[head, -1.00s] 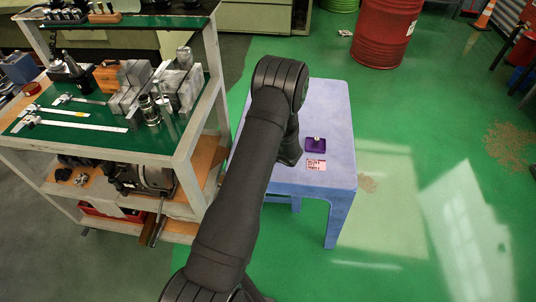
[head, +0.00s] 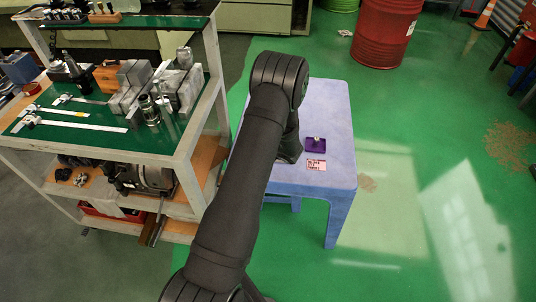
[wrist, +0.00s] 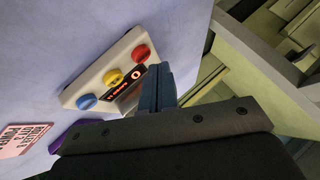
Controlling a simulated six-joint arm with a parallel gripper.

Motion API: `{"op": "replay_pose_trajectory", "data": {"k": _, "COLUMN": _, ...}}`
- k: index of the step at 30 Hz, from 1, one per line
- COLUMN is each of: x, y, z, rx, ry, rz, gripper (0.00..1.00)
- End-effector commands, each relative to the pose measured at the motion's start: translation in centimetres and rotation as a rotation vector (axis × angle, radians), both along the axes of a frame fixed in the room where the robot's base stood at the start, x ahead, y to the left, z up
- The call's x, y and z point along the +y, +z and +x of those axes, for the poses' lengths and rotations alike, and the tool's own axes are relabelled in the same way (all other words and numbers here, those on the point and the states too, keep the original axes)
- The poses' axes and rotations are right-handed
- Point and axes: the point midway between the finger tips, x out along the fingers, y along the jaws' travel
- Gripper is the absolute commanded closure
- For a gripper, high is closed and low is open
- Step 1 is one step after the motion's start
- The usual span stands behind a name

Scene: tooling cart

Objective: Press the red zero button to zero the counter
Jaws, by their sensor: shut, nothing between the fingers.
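The counter (wrist: 92,74) is a pale box on the blue table. It carries a blue button (wrist: 87,102), a yellow button (wrist: 113,76) and a red button (wrist: 141,53) in a row. A dark display (wrist: 127,83) with lit characters lies beside them, partly hidden by my gripper. My gripper (wrist: 157,70) is shut and empty, its tips close beside the red button and the display end. I cannot tell whether they touch the counter. In the head view my arm hides the counter and the fingers.
The blue table (head: 335,115) also bears a purple block (head: 315,145) with a small knob on top and a printed card (head: 316,164). The tooling cart (head: 197,125) with gauges and metal blocks stands close on the left. Green floor is open on the right.

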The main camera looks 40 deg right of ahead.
Motion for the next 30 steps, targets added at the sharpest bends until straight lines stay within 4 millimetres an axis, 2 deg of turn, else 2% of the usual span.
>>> {"op": "replay_pose_trajectory", "data": {"k": 5, "x": 0.0, "y": 0.6, "z": 0.0, "rx": 0.0, "ry": 0.001, "rz": -0.002, "gripper": 1.0}}
{"op": "replay_pose_trajectory", "data": {"k": 18, "x": 0.0, "y": 4.7, "z": 0.0, "rx": 0.0, "ry": 0.001, "rz": -0.001, "gripper": 1.0}}
{"op": "replay_pose_trajectory", "data": {"k": 30, "x": 0.0, "y": 5.0, "z": 0.0, "rx": 0.0, "ry": 0.001, "rz": -0.001, "gripper": 1.0}}
